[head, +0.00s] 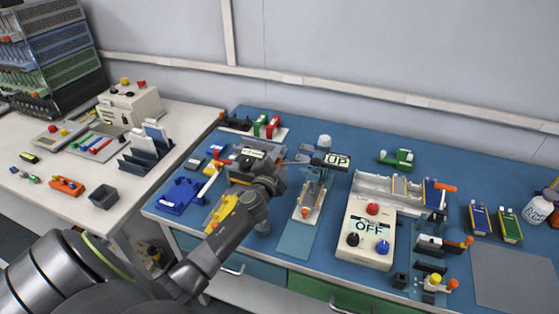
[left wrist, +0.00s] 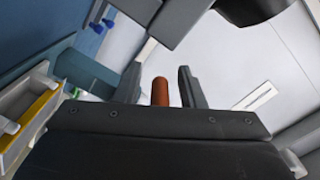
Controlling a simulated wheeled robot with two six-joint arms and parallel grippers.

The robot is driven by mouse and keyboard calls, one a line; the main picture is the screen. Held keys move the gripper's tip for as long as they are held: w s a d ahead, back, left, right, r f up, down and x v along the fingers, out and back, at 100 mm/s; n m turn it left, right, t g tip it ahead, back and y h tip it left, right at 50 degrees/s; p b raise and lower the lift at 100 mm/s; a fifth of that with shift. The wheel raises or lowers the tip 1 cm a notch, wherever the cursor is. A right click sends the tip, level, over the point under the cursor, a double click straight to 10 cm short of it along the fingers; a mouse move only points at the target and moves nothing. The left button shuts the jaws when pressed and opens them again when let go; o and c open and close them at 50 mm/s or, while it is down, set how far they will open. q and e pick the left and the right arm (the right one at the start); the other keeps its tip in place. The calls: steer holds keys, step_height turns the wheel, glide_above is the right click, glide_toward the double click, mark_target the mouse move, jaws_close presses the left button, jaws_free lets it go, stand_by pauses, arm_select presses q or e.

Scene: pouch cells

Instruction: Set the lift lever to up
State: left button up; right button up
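A small sign reading UP (head: 337,160) stands on a lift-like fixture (head: 310,190) in the middle of the blue bench in the head view. My left gripper (head: 264,180) is over the bench, to the left of this fixture; its fingertips are not clear there. In the left wrist view my left gripper (left wrist: 160,85) has its two dark fingers apart. A red-brown cylindrical handle (left wrist: 160,91) shows between them, with a gap on each side. I cannot tell for sure whether this handle is the lift lever. My right gripper is not in view.
A cream box with a red button and an OFF sign (head: 370,228) stands right of the fixture. A grey-white tray (head: 378,188) lies behind it. Blue and yellow parts (head: 180,195) lie at the left. A bare grey mat (head: 513,278) lies at the right.

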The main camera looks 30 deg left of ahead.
arm_select(q)
steer(key=shift+c, duration=0.4)
steer(key=c, duration=0.7)
jaws_close()
